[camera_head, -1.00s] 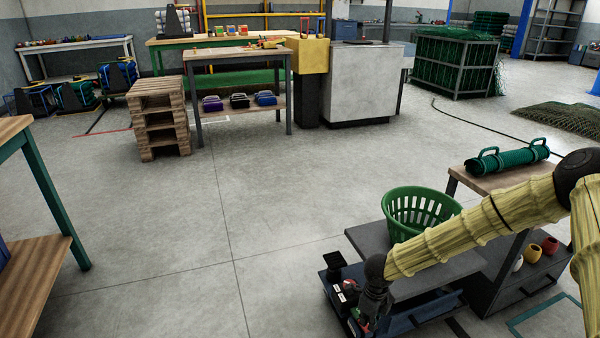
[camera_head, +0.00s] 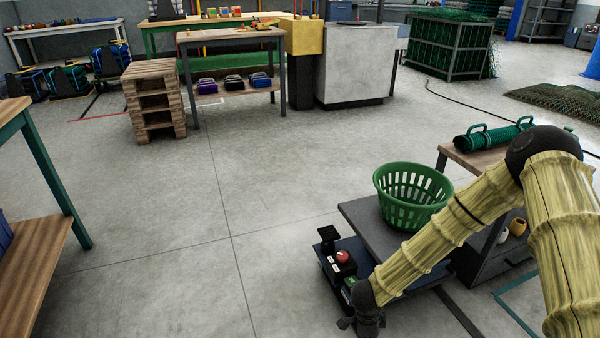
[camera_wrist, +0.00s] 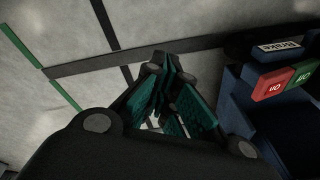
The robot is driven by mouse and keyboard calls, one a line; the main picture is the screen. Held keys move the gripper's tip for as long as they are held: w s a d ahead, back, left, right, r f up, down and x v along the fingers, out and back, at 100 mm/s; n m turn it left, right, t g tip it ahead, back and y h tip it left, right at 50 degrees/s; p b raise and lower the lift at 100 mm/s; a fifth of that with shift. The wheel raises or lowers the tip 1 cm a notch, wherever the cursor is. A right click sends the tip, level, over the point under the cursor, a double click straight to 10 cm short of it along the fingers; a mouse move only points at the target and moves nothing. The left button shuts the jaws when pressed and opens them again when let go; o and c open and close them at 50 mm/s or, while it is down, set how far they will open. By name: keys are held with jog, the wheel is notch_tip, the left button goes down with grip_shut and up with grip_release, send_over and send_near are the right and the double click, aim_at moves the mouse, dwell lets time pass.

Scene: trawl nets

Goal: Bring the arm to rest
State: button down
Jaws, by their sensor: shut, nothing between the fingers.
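My arm, in a yellowish ribbed sleeve, reaches down from the right side of the head view to the lower middle. My gripper (camera_wrist: 172,105) shows in the wrist view with its dark fingers and green pads drawn together and nothing between them. It points down toward the grey floor. In the head view only the dark wrist end shows near the bottom edge, and the fingertips cannot be made out. The gripper is beside a blue base (camera_head: 335,262) that carries a red button and a small black panel.
A green basket (camera_head: 412,196) stands on a dark grey shelf (camera_head: 362,222) close to my forearm. A green roll with handles (camera_head: 494,137) lies on a wooden top behind it. In the wrist view, red and green labelled blocks (camera_wrist: 272,86) sit right of the fingers. Open floor lies left.

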jog(key=s+d+n+y+p, duration=0.1)
jog(key=s+d+n+y, duration=0.15)
jog(key=s+n, duration=2.1)
jog(key=s+r+m+p, duration=0.2)
jog(key=r+p, duration=1.5)
jog(key=s+r+m+p, duration=0.2)
jog(key=r+p, duration=1.5)
jog(key=p, duration=0.1)
jog(key=shift+s+g+h, duration=0.4)
jog(key=shift+h, duration=0.05)
